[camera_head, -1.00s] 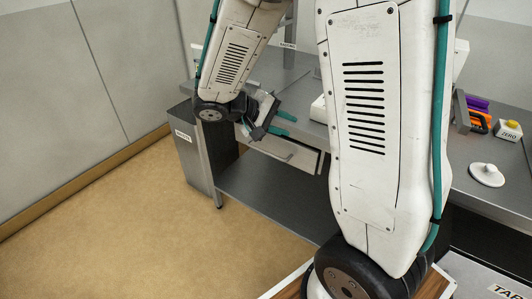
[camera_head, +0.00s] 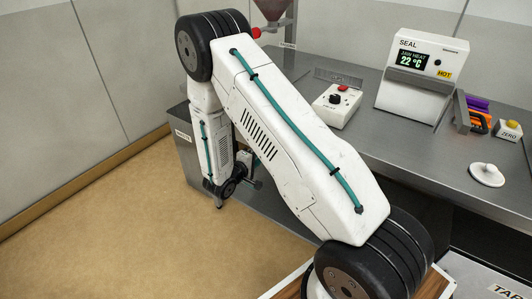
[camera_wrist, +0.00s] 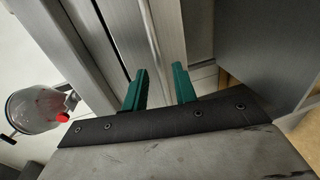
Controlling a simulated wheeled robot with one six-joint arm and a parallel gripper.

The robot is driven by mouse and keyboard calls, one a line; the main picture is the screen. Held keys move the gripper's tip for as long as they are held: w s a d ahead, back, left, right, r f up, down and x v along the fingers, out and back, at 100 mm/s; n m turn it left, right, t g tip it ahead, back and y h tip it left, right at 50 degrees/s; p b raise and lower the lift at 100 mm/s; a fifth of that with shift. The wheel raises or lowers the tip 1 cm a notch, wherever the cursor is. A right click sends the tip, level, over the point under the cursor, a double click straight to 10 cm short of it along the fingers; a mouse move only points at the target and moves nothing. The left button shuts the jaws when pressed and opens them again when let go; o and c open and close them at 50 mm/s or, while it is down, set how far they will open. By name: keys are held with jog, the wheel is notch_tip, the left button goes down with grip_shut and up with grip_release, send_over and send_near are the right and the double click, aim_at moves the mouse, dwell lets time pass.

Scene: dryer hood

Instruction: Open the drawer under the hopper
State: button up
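The hopper (camera_head: 274,9) is a dark reddish funnel on a post at the top of the head view. It also shows in the wrist view as a clear bowl (camera_wrist: 32,112) with a red part. My gripper (camera_wrist: 159,84) has two green fingers standing apart, with a gap between them. Grey metal panels and rails (camera_wrist: 120,35), which seem to belong to the drawer and its bench, lie just beyond the fingertips. I cannot tell whether the fingers touch a handle. In the head view my arm hides the drawer front and most of the gripper.
The steel bench (camera_head: 405,140) carries a white control box (camera_head: 337,105), a heat sealer (camera_head: 421,66) marked hot, a ZERO button box (camera_head: 508,129) and a white round piece (camera_head: 486,174). Open tan floor (camera_head: 110,225) lies left of the bench.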

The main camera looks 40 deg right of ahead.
jog(key=shift+x, duration=2.25)
grip_shut()
jog(key=shift+s, duration=0.1)
